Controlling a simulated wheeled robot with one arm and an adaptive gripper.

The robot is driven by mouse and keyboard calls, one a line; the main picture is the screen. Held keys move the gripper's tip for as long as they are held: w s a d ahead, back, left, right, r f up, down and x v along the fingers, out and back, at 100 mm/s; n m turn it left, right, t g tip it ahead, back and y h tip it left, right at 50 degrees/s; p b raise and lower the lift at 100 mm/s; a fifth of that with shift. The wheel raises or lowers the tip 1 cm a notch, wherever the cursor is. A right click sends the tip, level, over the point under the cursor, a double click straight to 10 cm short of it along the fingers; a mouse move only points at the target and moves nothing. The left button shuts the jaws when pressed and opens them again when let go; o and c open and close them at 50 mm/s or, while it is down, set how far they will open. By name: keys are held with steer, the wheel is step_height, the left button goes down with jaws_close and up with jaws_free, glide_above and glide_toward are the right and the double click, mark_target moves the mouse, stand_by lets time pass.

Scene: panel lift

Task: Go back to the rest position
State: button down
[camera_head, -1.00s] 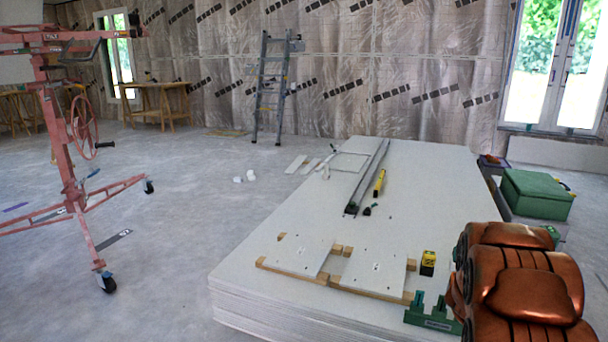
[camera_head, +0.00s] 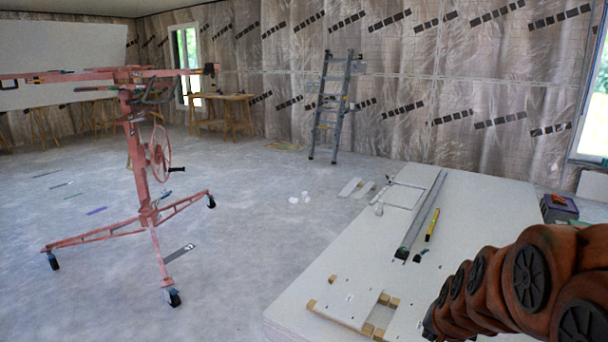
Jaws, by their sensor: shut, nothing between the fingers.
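My orange-brown arm shows at the lower right, over the right part of the panel stack. My gripper is not visible in this view. The panel lift (camera_head: 142,190) is a red metal frame on a wheeled tripod base, standing on the floor at the left. It has a hand wheel (camera_head: 160,153) on its mast and a wide top frame. The stack of white panels (camera_head: 480,215) lies at the lower right, partly hidden by my arm.
On the stack are a long metal profile (camera_head: 422,215), a yellow level (camera_head: 432,225) and a small board on wooden blocks (camera_head: 350,302). A ladder (camera_head: 331,108) leans at the back wall. Wooden trestle tables (camera_head: 222,106) stand behind the lift. The floor between lift and stack is mostly clear.

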steer(key=s+a+r+n+g+p, duration=0.2)
steer(key=s+a+r+p, duration=0.1)
steer(key=s, duration=0.6)
steer(key=s+a+r+n+g+p, duration=0.3)
steer(key=s+r+p, duration=0.2)
steer(key=s, duration=0.5)
steer(key=s+a+r+n+g+y+p, duration=0.1)
steer(key=s+a+r+n+g+p, duration=0.1)
steer(key=s+r+p, duration=0.3)
steer(key=s+a+r+g, duration=0.1)
steer(key=s+r, duration=0.2)
steer(key=s, duration=0.1)
steer(key=shift+s+a+n, duration=0.15)
steer(key=shift+n, duration=0.15)
steer(key=shift+r, duration=0.1)
